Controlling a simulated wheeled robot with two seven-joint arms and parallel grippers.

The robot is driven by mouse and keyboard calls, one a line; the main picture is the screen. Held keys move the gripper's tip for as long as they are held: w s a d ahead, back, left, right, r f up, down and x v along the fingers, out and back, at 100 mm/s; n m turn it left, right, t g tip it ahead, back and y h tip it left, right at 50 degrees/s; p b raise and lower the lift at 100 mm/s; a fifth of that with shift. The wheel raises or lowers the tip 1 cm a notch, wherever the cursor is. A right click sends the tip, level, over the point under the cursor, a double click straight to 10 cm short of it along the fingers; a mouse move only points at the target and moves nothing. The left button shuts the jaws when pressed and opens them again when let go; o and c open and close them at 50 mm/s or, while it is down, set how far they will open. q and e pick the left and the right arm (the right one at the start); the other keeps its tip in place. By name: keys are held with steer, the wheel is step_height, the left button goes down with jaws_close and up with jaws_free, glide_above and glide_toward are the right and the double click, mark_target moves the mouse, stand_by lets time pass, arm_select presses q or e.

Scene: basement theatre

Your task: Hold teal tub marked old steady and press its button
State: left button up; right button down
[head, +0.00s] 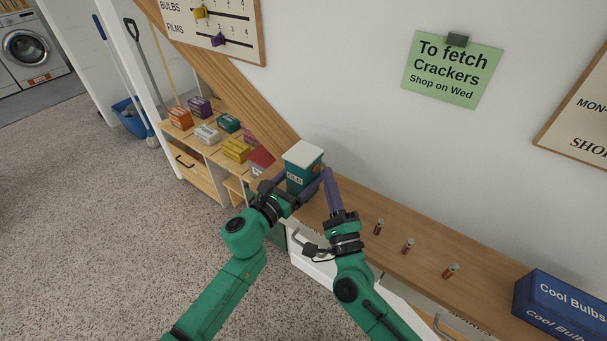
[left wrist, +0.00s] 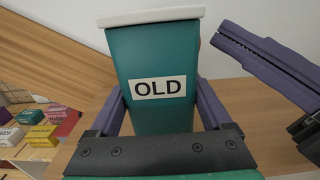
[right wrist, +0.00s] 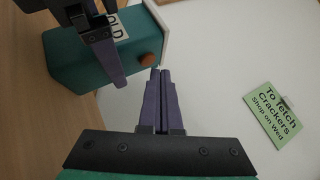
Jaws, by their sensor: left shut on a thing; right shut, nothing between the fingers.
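The teal tub (head: 301,168) with a white lid and an OLD label stands upright on the wooden counter. My left gripper (head: 290,190) is shut on the tub, its fingers on both sides; the left wrist view shows the tub (left wrist: 155,65) between them. My right gripper (head: 328,174) is shut and empty beside the tub's right side. In the right wrist view, an orange-brown round button (right wrist: 149,60) sits on the tub's side below the lid. The right fingertips (right wrist: 160,72) are very close to the button; I cannot tell whether they touch.
Small cylinders (head: 408,246) stand along the counter to the right, with a blue Cool Bulbs box (head: 560,305) at the far right. Small coloured boxes (head: 235,150) sit on shelves to the left. The wall is close behind the tub.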

stand_by(0.4)
steer(key=shift+w+a, duration=0.25)
steer(key=shift+a, duration=0.15)
steer(key=shift+w+a, duration=0.2)
steer(key=shift+a, duration=0.05)
stand_by(0.4)
steer(key=shift+s+d, duration=0.1)
steer(key=shift+d, duration=0.05)
steer(key=shift+s+d, duration=0.35)
steer(key=shift+d, duration=0.15)
steer(key=shift+s+d, duration=0.1)
steer(key=s+d, duration=0.1)
steer(key=d, duration=0.1)
steer(key=s+d, duration=0.2)
steer(key=shift+s+d, duration=0.2)
steer(key=shift+d, duration=0.15)
